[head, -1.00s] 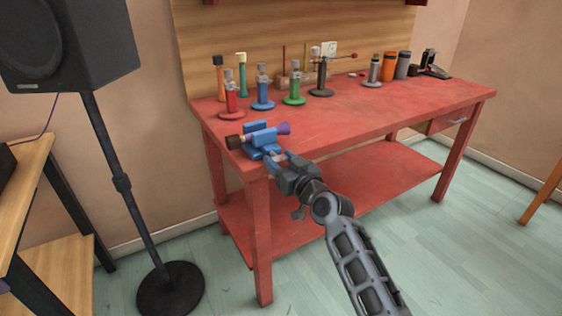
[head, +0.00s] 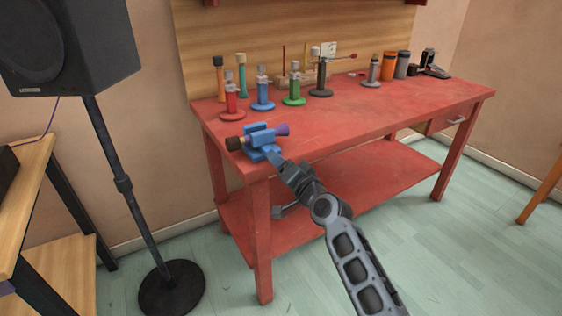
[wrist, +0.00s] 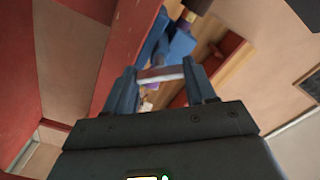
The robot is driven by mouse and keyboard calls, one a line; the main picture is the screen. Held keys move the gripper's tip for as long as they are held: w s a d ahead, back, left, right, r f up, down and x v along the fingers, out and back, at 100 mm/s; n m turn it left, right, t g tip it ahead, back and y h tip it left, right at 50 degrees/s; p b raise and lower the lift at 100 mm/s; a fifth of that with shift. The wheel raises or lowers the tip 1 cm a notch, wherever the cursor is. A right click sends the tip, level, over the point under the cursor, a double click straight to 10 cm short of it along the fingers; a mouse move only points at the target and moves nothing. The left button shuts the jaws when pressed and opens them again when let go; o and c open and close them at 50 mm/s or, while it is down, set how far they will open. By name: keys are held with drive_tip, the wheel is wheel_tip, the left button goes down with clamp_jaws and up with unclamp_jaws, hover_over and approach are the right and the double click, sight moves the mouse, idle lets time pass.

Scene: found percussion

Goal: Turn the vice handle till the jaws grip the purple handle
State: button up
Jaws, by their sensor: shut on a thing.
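The blue vice (head: 258,152) sits at the near left corner of the red bench. A tool with a purple handle (head: 282,130) and a dark end (head: 235,143) lies between its jaws; I cannot tell whether both jaws touch it. My gripper (head: 280,163) is at the vice's near side, its fingers largely hidden in the head view. In the wrist view, my gripper (wrist: 161,76) is shut on the pale vice handle (wrist: 160,73), a bar spanning its two fingers. Part of the blue vice (wrist: 172,48) shows just beyond.
The red bench (head: 400,105) carries a row of coloured stands, including a red one (head: 232,105) and a green one (head: 294,92). A black speaker on a stand (head: 112,165) is to the left. The bench's middle front is clear.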

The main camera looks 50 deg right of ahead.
drive_tip(key=shift+m+p, duration=0.4)
drive_tip(key=shift+m, duration=1.6)
drive_tip(key=o, duration=1)
drive_tip(key=shift+o, duration=0.2)
drive_tip(key=shift+s, duration=0.1)
drive_tip(key=v, duration=0.7)
drive_tip(key=shift+s, duration=0.3)
drive_tip(key=shift+a, duration=0.1)
